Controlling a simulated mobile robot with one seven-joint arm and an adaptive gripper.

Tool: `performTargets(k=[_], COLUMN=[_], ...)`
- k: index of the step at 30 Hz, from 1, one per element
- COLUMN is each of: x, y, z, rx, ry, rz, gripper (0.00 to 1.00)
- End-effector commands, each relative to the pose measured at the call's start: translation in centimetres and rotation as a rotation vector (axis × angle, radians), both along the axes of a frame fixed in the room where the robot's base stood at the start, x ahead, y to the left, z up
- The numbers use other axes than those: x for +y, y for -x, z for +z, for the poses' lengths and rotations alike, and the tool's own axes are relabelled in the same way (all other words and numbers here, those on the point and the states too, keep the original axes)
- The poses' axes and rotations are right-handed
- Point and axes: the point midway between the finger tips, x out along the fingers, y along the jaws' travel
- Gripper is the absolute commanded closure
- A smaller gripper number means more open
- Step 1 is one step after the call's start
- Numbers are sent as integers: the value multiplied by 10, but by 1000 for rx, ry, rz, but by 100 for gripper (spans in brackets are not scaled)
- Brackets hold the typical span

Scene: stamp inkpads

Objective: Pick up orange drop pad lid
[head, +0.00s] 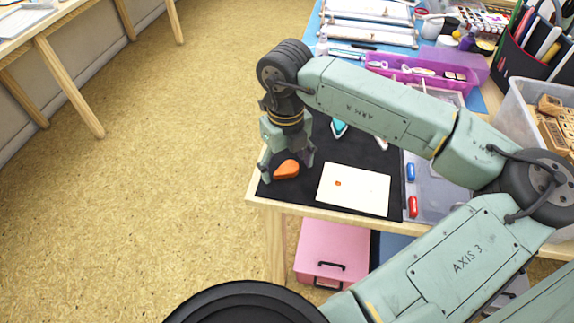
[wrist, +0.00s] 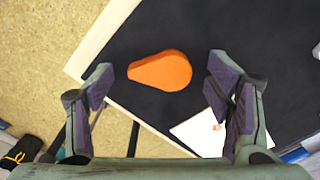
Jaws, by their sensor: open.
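The orange drop pad lid (head: 286,169) lies on the black mat (head: 385,197) near the table's front left corner. In the wrist view the orange lid (wrist: 162,71) is drop-shaped, with its narrow end to the left. My gripper (head: 287,167) is open and points down over the lid. In the wrist view my gripper's fingers (wrist: 160,82) stand apart on the left and right, with the lid a little ahead between them. Nothing is held. I cannot tell how far the fingertips are above the mat.
A white card (head: 352,188) with a small orange mark lies right of the lid. A blue stamp (head: 410,172) and a red one (head: 413,207) lie on a grey tray. A teal item (head: 339,128) lies farther back. The table's wooden edge (head: 258,192) is close by.

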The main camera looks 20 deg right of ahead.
Motion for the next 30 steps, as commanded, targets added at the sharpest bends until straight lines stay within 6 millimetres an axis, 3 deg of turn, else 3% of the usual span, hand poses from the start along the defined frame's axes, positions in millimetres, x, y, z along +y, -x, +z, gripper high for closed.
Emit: performTargets(k=[5, 19, 30], x=[0, 0, 0], y=[0, 0, 0], z=[0, 0, 3], rx=[0, 0, -1], ry=[0, 1, 2], rz=[0, 0, 0], gripper=[28, 59, 61])
